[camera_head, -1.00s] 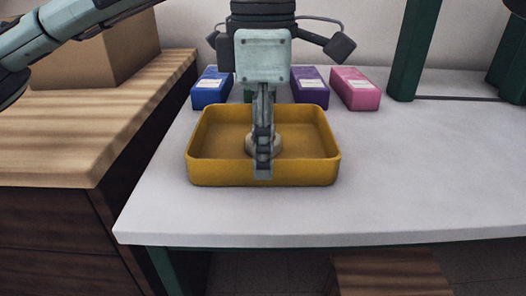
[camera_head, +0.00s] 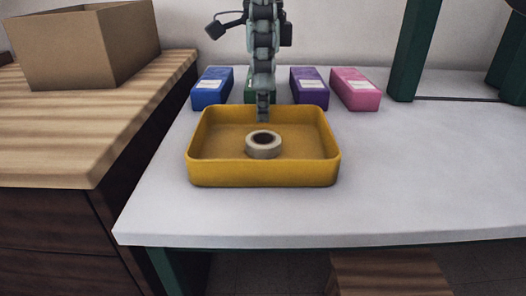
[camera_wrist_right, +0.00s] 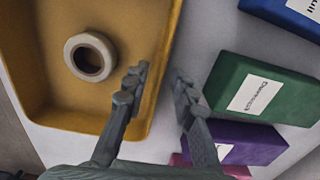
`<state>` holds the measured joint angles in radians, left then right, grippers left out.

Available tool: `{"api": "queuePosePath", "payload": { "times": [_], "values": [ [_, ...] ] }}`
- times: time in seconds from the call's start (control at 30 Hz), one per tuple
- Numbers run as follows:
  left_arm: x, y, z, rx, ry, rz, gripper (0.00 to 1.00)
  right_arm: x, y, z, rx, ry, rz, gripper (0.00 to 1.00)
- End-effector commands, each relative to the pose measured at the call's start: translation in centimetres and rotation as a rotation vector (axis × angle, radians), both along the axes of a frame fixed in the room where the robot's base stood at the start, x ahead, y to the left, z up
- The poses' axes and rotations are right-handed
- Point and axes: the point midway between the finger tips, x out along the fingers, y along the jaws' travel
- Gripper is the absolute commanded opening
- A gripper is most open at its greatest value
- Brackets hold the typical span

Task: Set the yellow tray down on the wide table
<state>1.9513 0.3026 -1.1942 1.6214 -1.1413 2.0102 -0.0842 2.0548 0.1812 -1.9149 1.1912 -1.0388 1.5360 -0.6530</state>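The yellow tray (camera_head: 263,174) rests flat on the white table (camera_head: 430,180), near its left end. It holds a pale roll with a dark hole (camera_head: 263,152). My right gripper (camera_head: 263,115) is at the middle of the tray's far wall, pointing down. In the right wrist view, its fingers (camera_wrist_right: 163,88) are apart, with the rim of the yellow tray (camera_wrist_right: 150,115) between them; I cannot tell whether they touch it. One finger is on the tray's inner side, the other on the side of the green box (camera_wrist_right: 262,93). My left gripper is not in view.
Behind the tray stand a blue box (camera_head: 211,90), a green box mostly hidden by my gripper, a purple box (camera_head: 309,88) and a pink box (camera_head: 355,92). A wooden-topped cabinet (camera_head: 90,130) with a cardboard box (camera_head: 65,50) adjoins at left. The white table's right side is clear.

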Motion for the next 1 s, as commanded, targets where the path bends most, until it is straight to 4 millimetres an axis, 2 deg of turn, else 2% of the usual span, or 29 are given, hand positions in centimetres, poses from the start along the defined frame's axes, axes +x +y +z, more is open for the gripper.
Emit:
{"api": "queuePosePath", "payload": {
  "times": [0.3,0.5,0.7,1.0],
  "values": [
    [0.0,0.0,-0.1,0.000,0.000,0.000,0.26,0.0,0.1,6.8,0.002,-0.002,-0.001,0.26],
    [0.0,0.0,-0.1,0.000,0.000,0.000,0.26,0.0,0.0,9.6,0.001,-0.002,0.001,0.26],
    [0.0,0.0,-0.1,0.000,0.000,0.000,0.26,0.0,0.0,10.4,0.000,-0.001,0.000,0.26],
    [0.0,-0.3,0.1,-0.023,-0.001,0.000,0.26,-0.2,0.5,10.2,0.015,0.005,0.008,0.26]
  ]
}}
